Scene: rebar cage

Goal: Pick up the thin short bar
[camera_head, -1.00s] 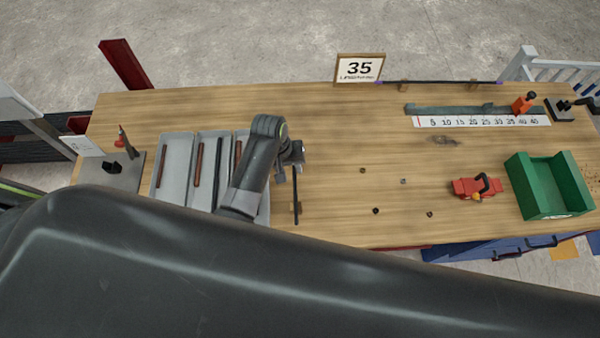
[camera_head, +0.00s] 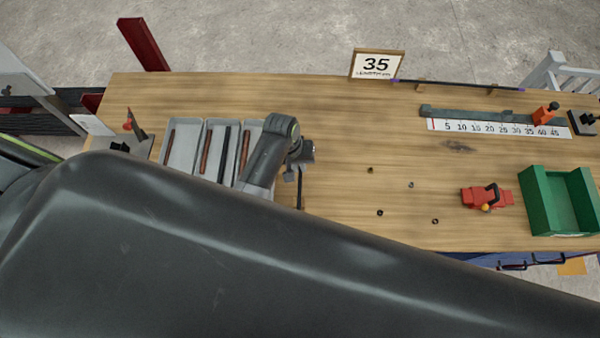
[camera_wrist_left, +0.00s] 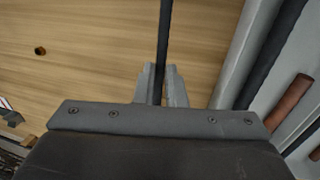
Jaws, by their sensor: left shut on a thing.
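A thin dark bar (camera_wrist_left: 164,40) is between the two fingers of my left gripper (camera_wrist_left: 162,88) in the left wrist view. The fingers are shut on it, and it runs up out of the top of that picture. In the head view my left gripper (camera_head: 297,172) is just right of the grey trays, and a short piece of the dark bar (camera_head: 299,190) shows below it. The bar's lower end is hidden behind my arm there. How far it is above the table cannot be told. My right gripper is not in view.
Grey trays (camera_head: 162,160) with brown and dark bars stand at the left. A ruler strip (camera_head: 495,128), a red tool (camera_head: 487,197) and a green bin (camera_head: 530,190) are at the right. Several small rings lie mid-table.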

